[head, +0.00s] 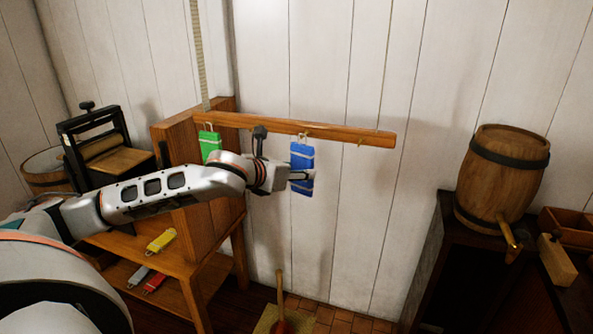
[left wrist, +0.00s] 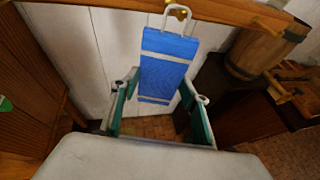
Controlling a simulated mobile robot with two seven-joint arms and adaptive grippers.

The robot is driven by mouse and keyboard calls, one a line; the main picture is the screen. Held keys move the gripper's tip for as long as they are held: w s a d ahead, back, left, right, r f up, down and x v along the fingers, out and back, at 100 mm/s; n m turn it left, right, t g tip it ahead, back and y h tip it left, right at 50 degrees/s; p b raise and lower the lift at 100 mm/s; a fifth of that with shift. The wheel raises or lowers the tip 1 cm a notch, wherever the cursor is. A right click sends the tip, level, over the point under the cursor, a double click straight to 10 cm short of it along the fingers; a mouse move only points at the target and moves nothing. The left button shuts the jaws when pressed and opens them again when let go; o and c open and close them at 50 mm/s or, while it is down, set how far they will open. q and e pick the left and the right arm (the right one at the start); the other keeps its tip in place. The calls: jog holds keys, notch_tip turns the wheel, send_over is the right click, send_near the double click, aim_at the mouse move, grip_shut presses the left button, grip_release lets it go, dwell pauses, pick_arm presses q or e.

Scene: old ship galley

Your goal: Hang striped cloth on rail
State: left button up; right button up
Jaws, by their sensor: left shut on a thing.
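The blue striped cloth (head: 301,160) hangs upright just below the right half of the wooden rail (head: 345,134), with pale bands across it. It also fills the middle of the left wrist view (left wrist: 165,72). Its pale loop (left wrist: 177,13) overlaps the rail there; I cannot tell whether it is caught on a peg. My left gripper (head: 303,176) is shut on the cloth, and its green-padded fingers (left wrist: 162,108) lie on both sides of it. A green striped cloth (head: 210,143) hangs at the rail's left part. My right gripper is out of view.
Yellow (head: 161,240), grey (head: 138,276) and red (head: 155,284) striped cloths lie on the wooden stand (head: 212,268) at left. A press (head: 100,150) stands behind it. A barrel (head: 503,178) stands on a dark cabinet at right. The wall right of the rail is bare.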

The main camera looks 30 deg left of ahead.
pick_arm(q)
jog(key=o, duration=1.2)
jog(key=shift+v, duration=6)
jog(key=d+f+n+h, duration=0.1)
jog(key=d+f+n, duration=0.35)
jog(key=f, duration=0.45)
jog(key=d+f+n+g+h, duration=0.1)
jog(key=d+f+n+h, duration=0.1)
jog(key=d+f+n, duration=0.35)
jog(key=d+f+n+h, duration=0.1)
jog(key=d+f+n, duration=0.2)
jog(key=f+n, duration=0.55)
jog(key=s+d+f+n, duration=0.1)
jog(key=s+f+n, duration=0.3)
jog(key=s+f, duration=0.2)
jog(key=s+d+f+n+g+y, duration=0.1)
jog(key=s+f+n, duration=0.4)
jog(key=f, duration=0.5)
jog(key=s+d+f+n+g+y, duration=0.1)
jog(key=s+d+f+n, duration=0.2)
jog(key=s+f, duration=0.5)
jog(key=shift+s+d+f+n, duration=0.1)
jog(key=shift+f+n, duration=0.5)
jog(key=shift+n, duration=0.25)
